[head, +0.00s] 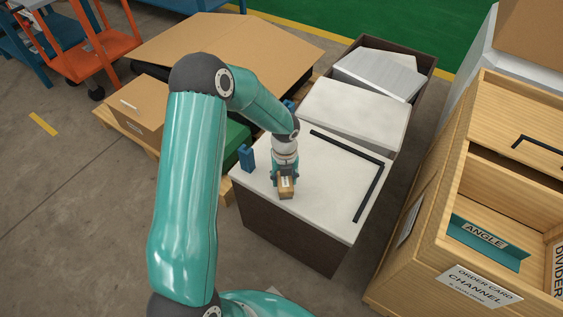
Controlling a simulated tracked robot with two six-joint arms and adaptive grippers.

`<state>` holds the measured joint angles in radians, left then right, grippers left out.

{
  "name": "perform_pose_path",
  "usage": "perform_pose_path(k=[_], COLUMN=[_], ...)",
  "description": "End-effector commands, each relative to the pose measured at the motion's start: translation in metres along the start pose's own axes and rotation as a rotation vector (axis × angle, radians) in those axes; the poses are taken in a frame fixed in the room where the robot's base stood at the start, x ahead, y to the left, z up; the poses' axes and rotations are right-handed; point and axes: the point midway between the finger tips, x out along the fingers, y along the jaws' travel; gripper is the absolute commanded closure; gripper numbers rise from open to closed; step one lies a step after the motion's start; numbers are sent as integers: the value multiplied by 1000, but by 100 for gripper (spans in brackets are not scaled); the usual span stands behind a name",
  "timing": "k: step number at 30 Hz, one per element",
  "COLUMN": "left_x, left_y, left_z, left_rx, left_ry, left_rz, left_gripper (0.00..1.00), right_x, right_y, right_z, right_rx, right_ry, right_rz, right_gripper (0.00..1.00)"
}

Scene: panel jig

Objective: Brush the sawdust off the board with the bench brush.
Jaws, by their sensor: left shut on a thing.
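My left gripper (285,177) points down over the front left part of a pale, flat board-like top (325,195). It is shut on a small tan block with a light label, which looks like the bench brush (287,188). I cannot make out its bristles, or whether it touches the pale surface. I cannot make out any sawdust on that surface. My right gripper is not in view.
A black L-shaped strip (371,188) runs along the back and right of the pale top. A blue block (247,158) stands at its left edge. A wooden cabinet (435,185) is close on the right. Cardboard (260,40) lies behind my arm.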

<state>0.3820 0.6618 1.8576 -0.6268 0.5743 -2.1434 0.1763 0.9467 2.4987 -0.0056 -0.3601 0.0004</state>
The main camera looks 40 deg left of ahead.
Motion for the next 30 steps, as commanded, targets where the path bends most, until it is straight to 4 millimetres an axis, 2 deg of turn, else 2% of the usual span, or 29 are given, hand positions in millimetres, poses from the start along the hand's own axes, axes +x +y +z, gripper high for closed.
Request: perform_pose_path(k=[1,16,30], left_x=[-8,-52,-55], left_y=[0,-6,-7], left_z=[-2,-2,-2], left_rx=[1,10,12], left_ry=[4,3,4], left_rz=[2,1,1], left_gripper=[86,86,86], right_x=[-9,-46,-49], right_y=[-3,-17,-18], right_z=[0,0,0], right_rx=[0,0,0], right_ry=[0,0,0], right_rz=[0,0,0], right_gripper=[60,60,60])
